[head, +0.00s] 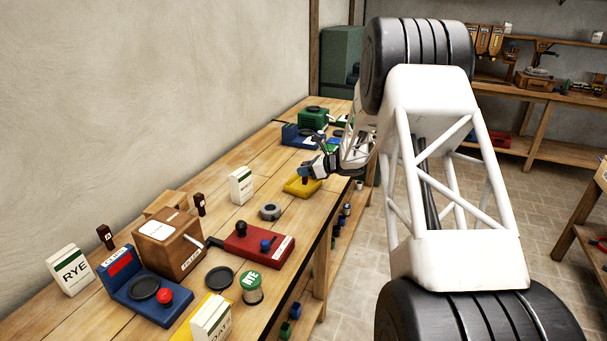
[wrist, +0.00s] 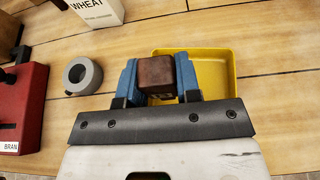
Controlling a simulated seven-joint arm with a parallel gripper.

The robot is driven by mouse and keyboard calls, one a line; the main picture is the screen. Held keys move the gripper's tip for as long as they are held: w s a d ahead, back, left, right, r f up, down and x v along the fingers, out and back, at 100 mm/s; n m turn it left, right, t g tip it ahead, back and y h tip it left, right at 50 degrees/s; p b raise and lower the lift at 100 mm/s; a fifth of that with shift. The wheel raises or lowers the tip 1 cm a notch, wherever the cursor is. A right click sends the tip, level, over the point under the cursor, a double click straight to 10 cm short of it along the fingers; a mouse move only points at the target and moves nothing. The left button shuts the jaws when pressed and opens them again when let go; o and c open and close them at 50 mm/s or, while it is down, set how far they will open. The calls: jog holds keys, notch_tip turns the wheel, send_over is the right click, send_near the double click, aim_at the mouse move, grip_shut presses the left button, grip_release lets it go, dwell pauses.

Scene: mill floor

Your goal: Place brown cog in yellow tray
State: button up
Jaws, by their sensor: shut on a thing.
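The brown cog (wrist: 156,74) is a small dark brown block with faint marks on its lower face. My gripper (wrist: 158,84) has two blue fingers shut on it, one on each side. The yellow tray (wrist: 215,54) is shallow and looks empty where it shows. In the wrist view the cog overlaps the tray's left part, which the cog and fingers partly hide. In the head view the yellow tray (head: 292,189) lies on the bench, with my gripper (head: 309,172) just above it. The cog cannot be made out clearly there.
A grey ring (wrist: 82,76) lies left of the tray, with the WHEAT box (wrist: 97,10) behind. A red device (head: 258,246) stands nearer on the bench. Blue (head: 299,136) and green (head: 314,118) devices stand beyond the tray. Bare wood shows right of the tray in the wrist view.

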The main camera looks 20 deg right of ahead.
jog(key=shift+w+d+f, duration=0.1)
jog(key=shift+w+d, duration=0.15)
jog(key=shift+w, duration=0.75)
jog(key=shift+w+d+f, duration=0.1)
jog(key=shift+w+d, duration=0.1)
jog(key=shift+w, duration=0.75)
jog(key=shift+f, duration=0.1)
jog(key=shift+f, duration=1.65)
jog(key=shift+f, duration=0.15)
jog(key=o, duration=0.9)
jog(key=shift+s+d+r, duration=0.1)
jog(key=shift+r, duration=0.1)
jog(key=v, duration=1.1)
jog(key=shift+s+d+r, duration=0.2)
jog(key=shift+s+d, duration=0.05)
